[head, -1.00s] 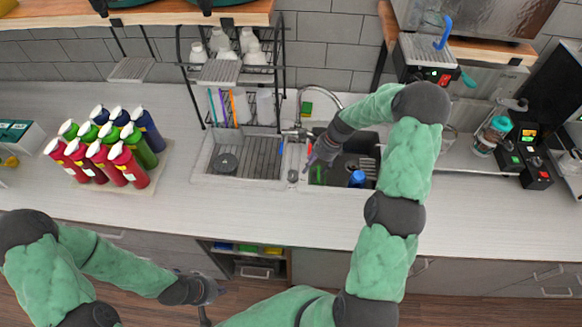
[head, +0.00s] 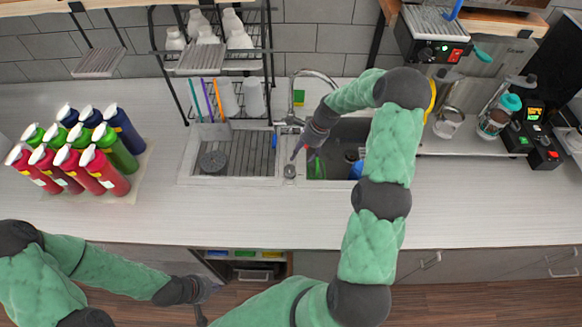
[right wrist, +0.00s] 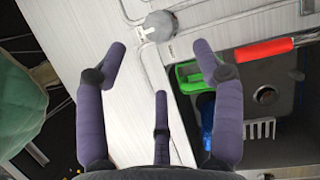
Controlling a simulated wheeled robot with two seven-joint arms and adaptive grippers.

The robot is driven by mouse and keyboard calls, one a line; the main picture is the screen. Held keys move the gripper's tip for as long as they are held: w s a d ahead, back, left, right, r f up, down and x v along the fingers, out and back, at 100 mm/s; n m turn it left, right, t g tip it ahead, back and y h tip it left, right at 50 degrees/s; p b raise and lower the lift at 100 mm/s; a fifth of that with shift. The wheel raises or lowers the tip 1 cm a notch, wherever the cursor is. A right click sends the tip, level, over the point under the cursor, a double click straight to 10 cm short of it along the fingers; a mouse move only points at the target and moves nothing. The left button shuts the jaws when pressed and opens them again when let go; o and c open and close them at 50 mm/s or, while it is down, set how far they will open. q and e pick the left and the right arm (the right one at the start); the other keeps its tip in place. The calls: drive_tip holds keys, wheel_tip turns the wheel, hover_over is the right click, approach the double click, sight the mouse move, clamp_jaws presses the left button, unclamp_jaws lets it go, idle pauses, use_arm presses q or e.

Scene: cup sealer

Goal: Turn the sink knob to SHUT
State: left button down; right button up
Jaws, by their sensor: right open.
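The sink knob (head: 290,171) is a small round grey knob on the front rim of the sink, between the two basins. In the right wrist view the knob (right wrist: 161,25) has a pale pointer mark on its near left side; any lettering is too small to read. My right gripper (head: 300,154) is just behind and above the knob in the head view, apart from it. In the right wrist view its purple fingers (right wrist: 160,52) are spread and empty, with the knob beyond the fingertips. My left gripper (head: 203,290) hangs low in front of the counter; its fingers are unclear.
The right basin (head: 345,135) holds a blue item (head: 356,169), a green item (right wrist: 190,76) and a red-handled tool (right wrist: 263,49). A curved faucet (head: 300,98) stands behind. Colored bottles (head: 85,152) stand at left. The front counter (head: 250,215) is clear.

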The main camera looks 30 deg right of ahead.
sight(291, 168)
drive_tip(key=p+x, duration=0.1)
drive_tip(key=x, duration=0.8)
drive_tip(key=shift+a+f, duration=0.1)
drive_tip(key=shift+f, duration=0.15)
drive_tip(key=c, duration=1.1)
